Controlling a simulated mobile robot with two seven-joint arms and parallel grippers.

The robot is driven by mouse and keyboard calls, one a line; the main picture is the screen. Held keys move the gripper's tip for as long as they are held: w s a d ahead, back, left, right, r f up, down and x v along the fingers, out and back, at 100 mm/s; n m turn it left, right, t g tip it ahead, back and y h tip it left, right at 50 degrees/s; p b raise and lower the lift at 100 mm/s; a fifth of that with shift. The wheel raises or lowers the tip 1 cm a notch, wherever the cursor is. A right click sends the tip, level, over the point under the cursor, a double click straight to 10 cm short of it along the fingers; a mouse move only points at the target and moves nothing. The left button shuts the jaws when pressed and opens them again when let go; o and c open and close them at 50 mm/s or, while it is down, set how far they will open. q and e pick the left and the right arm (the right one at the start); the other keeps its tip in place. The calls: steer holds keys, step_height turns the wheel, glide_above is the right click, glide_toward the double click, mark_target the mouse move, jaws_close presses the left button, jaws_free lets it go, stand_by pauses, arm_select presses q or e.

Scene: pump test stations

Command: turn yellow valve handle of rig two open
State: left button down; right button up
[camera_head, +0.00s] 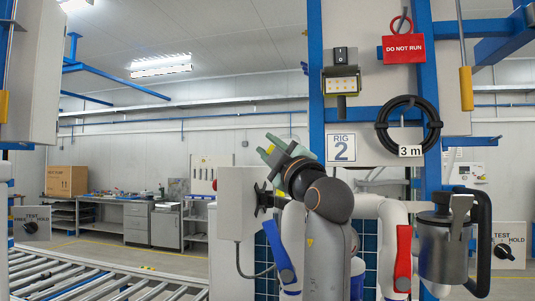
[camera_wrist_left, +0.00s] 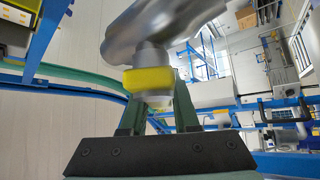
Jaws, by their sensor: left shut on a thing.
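In the head view my left gripper (camera_head: 269,150), with pale green fingers, is raised at the left of the rig two frame, beside a grey-white box. In the left wrist view its fingers (camera_wrist_left: 158,110) are shut around a pale stem just below a yellow piece (camera_wrist_left: 148,79), which I take for the yellow valve handle. A silver rounded body (camera_wrist_left: 165,30) lies right behind the yellow piece. In the head view the yellow handle cannot be made out at the gripper; my arm covers part of that area. My right gripper is not in view.
The RIG 2 sign (camera_head: 341,149) and a coiled black hose (camera_head: 408,125) are on the frame. A blue handle (camera_head: 286,265), a red handle (camera_head: 403,258) and a metal canister (camera_head: 445,248) stand low. A roller conveyor (camera_head: 95,279) runs at lower left. Another yellow grip (camera_head: 466,88) hangs at right.

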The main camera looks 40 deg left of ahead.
arm_select(q)
steer(key=shift+d, duration=0.1)
stand_by(0.3)
steer(key=c, duration=0.7)
jaws_free()
steer(key=shift+o, duration=0.2)
steer(key=b+v, duration=0.4)
steer(key=v, duration=0.7)
steer(key=shift+w+f, duration=0.1)
steer(key=shift+s+d+f, duration=0.2)
steer(key=shift+s+d, duration=0.1)
steer(key=shift+d, duration=0.35)
